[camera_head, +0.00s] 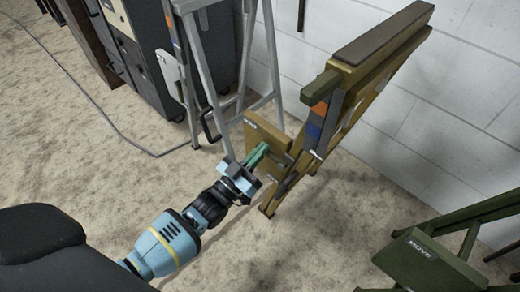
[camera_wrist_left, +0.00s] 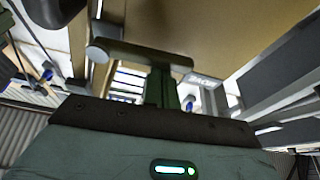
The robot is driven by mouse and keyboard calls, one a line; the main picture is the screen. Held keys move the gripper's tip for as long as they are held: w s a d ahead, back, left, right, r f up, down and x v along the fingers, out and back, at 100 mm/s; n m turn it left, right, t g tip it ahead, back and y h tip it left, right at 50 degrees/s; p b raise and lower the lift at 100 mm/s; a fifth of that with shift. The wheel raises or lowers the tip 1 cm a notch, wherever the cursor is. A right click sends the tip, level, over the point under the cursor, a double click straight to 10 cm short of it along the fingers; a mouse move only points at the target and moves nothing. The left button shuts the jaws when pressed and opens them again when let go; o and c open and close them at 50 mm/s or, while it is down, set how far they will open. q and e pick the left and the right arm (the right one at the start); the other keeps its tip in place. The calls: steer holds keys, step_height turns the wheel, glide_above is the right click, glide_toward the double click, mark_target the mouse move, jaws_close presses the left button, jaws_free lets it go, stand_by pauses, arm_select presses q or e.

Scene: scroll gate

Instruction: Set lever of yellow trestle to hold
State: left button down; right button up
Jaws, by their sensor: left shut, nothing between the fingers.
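The yellow trestle (camera_head: 385,62) stands by the white wall, right of centre in the head view, with a dark top edge. Its upright carries a grey strip with an orange and a blue patch (camera_head: 314,131). A yellow plate (camera_head: 268,133) juts out at its lower left. My left gripper (camera_head: 262,150) is shut and empty, its green fingers close to this plate. In the left wrist view, the shut fingers (camera_wrist_left: 160,88) are at a bar with a round end (camera_wrist_left: 130,52); I cannot tell whether they touch. I cannot clearly make out which part is the lever.
A grey metal trestle (camera_head: 227,108) and a dark cabinet (camera_head: 150,70) stand at the back left. A green trestle with a plate reading MOVE (camera_head: 420,255) stands at the lower right. A cable (camera_head: 75,78) lies on the left floor. Floor in front of the yellow trestle is clear.

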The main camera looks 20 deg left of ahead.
arm_select(q)
steer(key=d+f+n+g+y, duration=0.1)
steer(key=d+f+n+y, duration=0.1)
steer(key=n, duration=0.7)
steer(key=s+d+f+n+g+y, duration=0.1)
steer(key=f+n+y, duration=0.3)
steer(key=n, duration=0.6)
steer(key=shift+s+d+f+p, duration=0.25)
steer(key=shift+d+f+p, duration=0.2)
steer(key=shift+d+f, duration=0.15)
steer(key=shift+f, duration=0.1)
